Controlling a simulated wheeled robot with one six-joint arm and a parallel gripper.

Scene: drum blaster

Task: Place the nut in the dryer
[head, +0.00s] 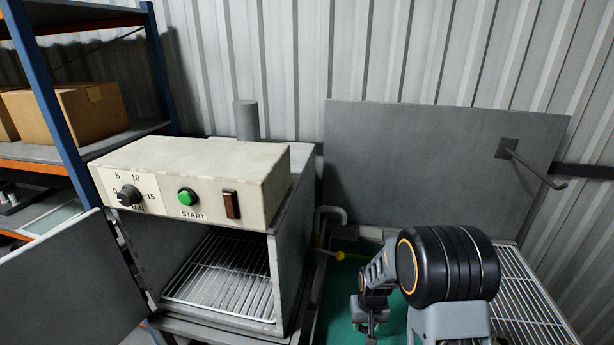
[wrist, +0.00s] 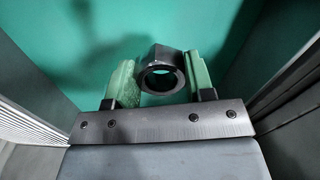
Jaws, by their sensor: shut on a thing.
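The dark metal nut (wrist: 166,56) shows in the wrist view as a thick ring with an open hole. It sits between the two green fingers of my gripper (wrist: 160,82), which is shut on it. In the head view my gripper (head: 369,328) points down over the green tank, and the nut cannot be made out there. The dryer (head: 190,172) stands to the left of my gripper. Its front is open, with an empty wire rack (head: 225,277) inside. Its door (head: 75,285) is swung open to the left.
The green-lined tank (head: 335,290) lies under my arm, with its grey lid (head: 430,160) raised behind. A wire grate (head: 525,310) is at the right. The dryer's right wall (head: 292,270) stands between its inside and the tank. A shelf with cardboard boxes (head: 70,112) is at far left.

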